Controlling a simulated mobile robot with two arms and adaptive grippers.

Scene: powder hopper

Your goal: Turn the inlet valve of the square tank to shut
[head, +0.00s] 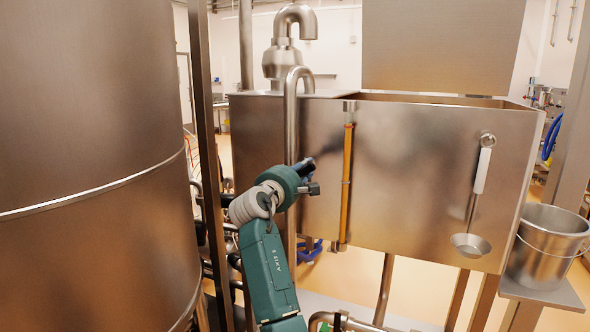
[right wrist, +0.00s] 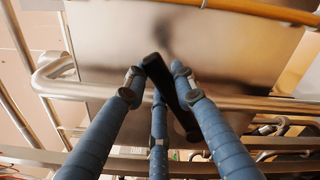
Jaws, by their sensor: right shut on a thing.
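The square tank (head: 420,170) is a brushed steel box in the middle and right of the head view. A vertical steel pipe (head: 291,115) bends over its rim and runs down its front. My right gripper (head: 308,172) is in front of the tank beside this pipe. In the right wrist view its blue fingers (right wrist: 157,80) are closed around a black bar-like handle (right wrist: 181,108), which I take for the valve lever. The valve body is hidden behind my arm and fingers in the head view, so the lever's angle to the pipe is unclear. My left gripper is out of view.
A large round steel vessel (head: 90,120) and a steel post (head: 207,150) stand close on the left. An amber sight tube (head: 347,185) is just right of the gripper. A ladle (head: 480,180) hangs on the tank; a bucket (head: 548,245) stands at right.

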